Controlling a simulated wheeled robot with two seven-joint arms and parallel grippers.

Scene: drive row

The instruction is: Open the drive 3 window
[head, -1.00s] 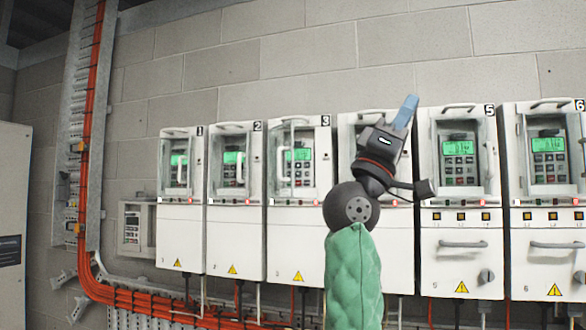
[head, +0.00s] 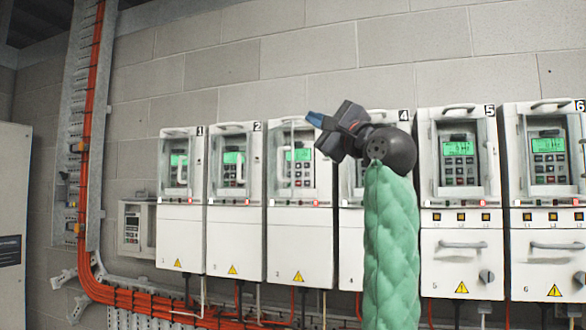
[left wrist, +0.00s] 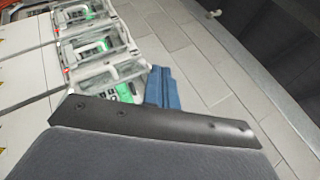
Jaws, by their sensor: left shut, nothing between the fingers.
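Drive 3 (head: 300,236) is the third white cabinet from the left in the head view. Its window (head: 301,180) is a clear pane over a green-lit display and keypad, with a pale upright handle (head: 282,166) at its left side. I cannot tell whether the window is fully shut or slightly ajar. My left gripper (head: 314,119) is shut and empty, with blue fingertips pointing left. In the picture it covers the upper right corner of drive 3 and hides its number. Its blue fingers also show in the left wrist view (left wrist: 163,88). My right gripper is not in view.
Drives 1 (head: 181,235) and 2 (head: 234,240) stand to the left. Drive 4 (head: 350,245) is partly hidden behind my green-sleeved arm. Drives 5 (head: 458,265) and 6 (head: 550,265) stand to the right. Orange cables (head: 120,297) run below. Bare block wall lies above.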

